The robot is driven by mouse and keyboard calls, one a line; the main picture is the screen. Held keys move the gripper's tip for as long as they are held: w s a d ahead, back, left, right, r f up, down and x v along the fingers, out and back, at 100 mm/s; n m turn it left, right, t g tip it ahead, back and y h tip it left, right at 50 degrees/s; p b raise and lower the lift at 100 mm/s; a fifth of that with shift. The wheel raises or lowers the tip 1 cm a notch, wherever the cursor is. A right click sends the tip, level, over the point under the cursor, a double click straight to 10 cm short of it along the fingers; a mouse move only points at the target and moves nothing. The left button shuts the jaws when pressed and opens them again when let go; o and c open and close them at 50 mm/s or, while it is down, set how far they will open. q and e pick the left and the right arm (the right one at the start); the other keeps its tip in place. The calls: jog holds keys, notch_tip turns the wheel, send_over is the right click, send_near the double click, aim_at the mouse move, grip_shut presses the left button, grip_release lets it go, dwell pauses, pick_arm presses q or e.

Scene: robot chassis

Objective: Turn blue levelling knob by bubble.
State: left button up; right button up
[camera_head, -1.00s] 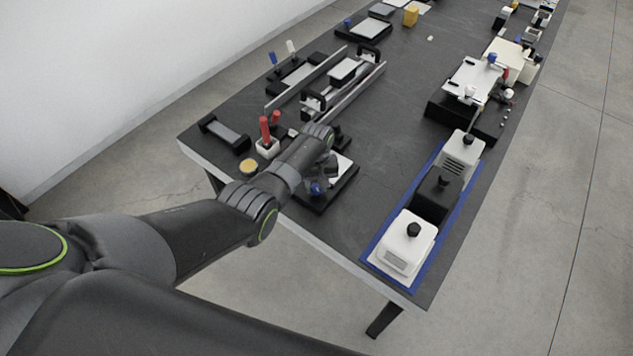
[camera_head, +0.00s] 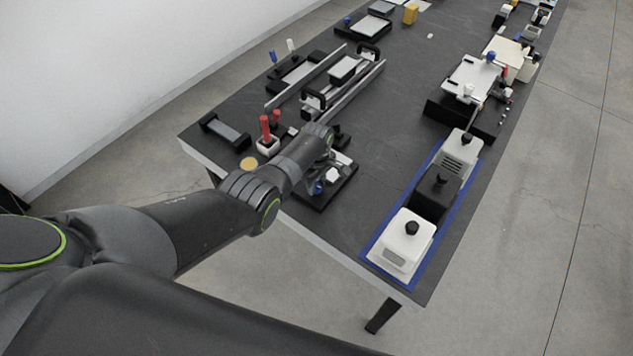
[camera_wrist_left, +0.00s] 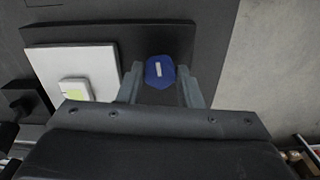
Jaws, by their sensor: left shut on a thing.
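The blue levelling knob (camera_wrist_left: 159,72) sits between the fingers of my left gripper (camera_wrist_left: 160,82) in the left wrist view, with a white mark on its top. My left gripper is shut on the knob. A white plate (camera_wrist_left: 42,66) lies on the black base (camera_wrist_left: 95,32), left of the knob. The bubble (camera_wrist_left: 76,92) shows as a yellow-green spot in a small white block on this plate. My right gripper is not in view.
Red-handled tools in a white holder (camera_head: 267,149) and a tan disc (camera_head: 249,163) stand left of my wrist. A blue mat (camera_head: 376,252) with white and black boxes lies to the right. Bare dark tabletop (camera_head: 375,150) lies between. The table's near edge is close.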

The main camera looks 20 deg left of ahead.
aim_at(317, 185)
pick_arm(q)
jog(key=shift+w+r, duration=0.1)
dwell(0.4)
jog(key=o, duration=1)
jog(key=shift+r, duration=0.35)
notch_tip(317, 185, up, 6)
jog(key=shift+f+p, duration=0.1)
jog(key=shift+p, duration=0.85)
notch_tip(317, 185, up, 11)
jog(key=shift+f+b, duration=0.1)
jog(key=shift+b, duration=0.45)
jog(key=shift+f, duration=0.1)
